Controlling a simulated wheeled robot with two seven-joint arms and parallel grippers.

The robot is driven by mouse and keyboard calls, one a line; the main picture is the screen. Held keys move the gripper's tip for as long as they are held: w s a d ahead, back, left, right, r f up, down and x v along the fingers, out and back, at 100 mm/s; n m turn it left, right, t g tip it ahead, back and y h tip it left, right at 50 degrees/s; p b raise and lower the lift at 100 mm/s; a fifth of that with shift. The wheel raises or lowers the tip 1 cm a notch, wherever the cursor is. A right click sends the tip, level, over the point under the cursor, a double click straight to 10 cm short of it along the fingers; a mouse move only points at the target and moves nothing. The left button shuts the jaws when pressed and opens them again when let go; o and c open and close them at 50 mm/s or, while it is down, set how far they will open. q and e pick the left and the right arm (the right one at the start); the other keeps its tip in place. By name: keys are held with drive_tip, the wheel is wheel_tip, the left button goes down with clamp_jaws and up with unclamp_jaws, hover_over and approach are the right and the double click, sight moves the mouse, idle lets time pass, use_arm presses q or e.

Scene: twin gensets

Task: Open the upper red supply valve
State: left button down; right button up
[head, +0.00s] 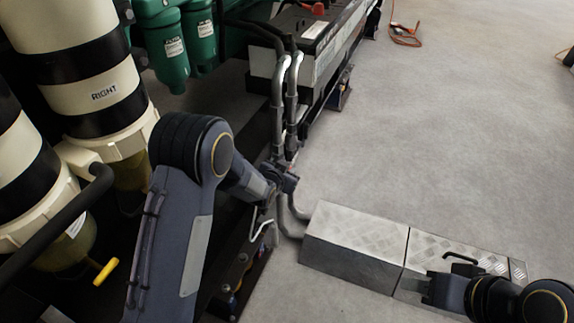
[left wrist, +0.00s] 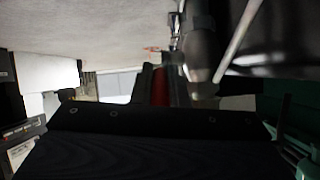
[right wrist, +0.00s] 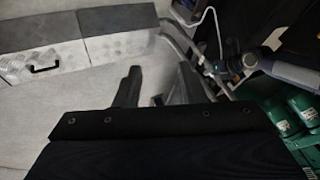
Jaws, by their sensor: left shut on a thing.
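My left gripper (head: 286,182) is at the upright hoses and pipes beside the genset and is shut. In the left wrist view a red piece (left wrist: 160,86), which looks like part of the red valve, shows between its dark fingers. In the head view my arm and gripper hide that red piece, so I cannot tell how far the valve is turned. My right gripper (head: 428,288) is over the metal step box at the lower right. The right wrist view shows its two fingers (right wrist: 156,90) apart, with nothing between them.
Silver-ended hoses (head: 292,95) rise close to my left gripper. Cream filter housings (head: 95,75) with a yellow lever (head: 105,271) stand at the left. Green filters (head: 170,55) are behind. The tread-plate step box (head: 355,240) lies at right.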

drive_tip(key=shift+r+p, duration=0.6)
drive_tip(key=shift+r, duration=0.3)
drive_tip(key=shift+c, duration=0.2)
